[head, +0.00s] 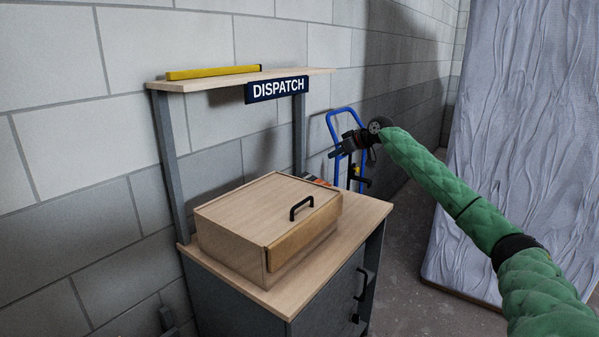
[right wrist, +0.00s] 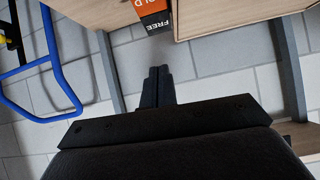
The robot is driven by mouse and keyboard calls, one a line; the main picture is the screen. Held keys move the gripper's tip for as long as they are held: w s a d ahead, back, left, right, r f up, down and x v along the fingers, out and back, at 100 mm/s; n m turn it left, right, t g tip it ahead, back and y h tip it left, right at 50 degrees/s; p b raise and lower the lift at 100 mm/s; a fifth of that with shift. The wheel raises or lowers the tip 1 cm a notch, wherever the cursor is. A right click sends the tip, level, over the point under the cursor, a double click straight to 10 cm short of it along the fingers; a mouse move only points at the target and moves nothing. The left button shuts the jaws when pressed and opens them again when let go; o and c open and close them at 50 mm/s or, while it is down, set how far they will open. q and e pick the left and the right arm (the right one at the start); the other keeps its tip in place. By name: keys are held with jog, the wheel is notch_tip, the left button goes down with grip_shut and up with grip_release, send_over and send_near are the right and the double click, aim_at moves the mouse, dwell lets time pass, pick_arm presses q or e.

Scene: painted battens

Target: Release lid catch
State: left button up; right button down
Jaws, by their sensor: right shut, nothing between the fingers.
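A light wooden box (head: 262,220) sits on the bench top, its lid (head: 255,205) down and a black handle (head: 301,207) on the lid. A browner wooden panel (head: 303,243) runs along the upper part of its front side. I cannot make out a catch on the box. My right gripper (head: 335,153) is up in the air beyond the box's right end, apart from it, shut and empty. Its closed fingers (right wrist: 157,84) also show in the right wrist view, with wooden surfaces above them. My left gripper is not in view.
The bench (head: 372,212) has a grey cabinet below and a shelf (head: 212,84) above with a yellow bar (head: 213,72) and a DISPATCH sign (head: 278,89). An orange and black printed item (right wrist: 155,17) is near the box. A blue hand truck (head: 331,122) and wrapped panel (head: 510,150) stand right.

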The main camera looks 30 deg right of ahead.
aim_at(306, 175)
jog(key=shift+w+r, duration=0.15)
jog(key=shift+w, duration=0.05)
jog(key=shift+a+n, duration=0.1)
jog(key=shift+n, duration=0.2)
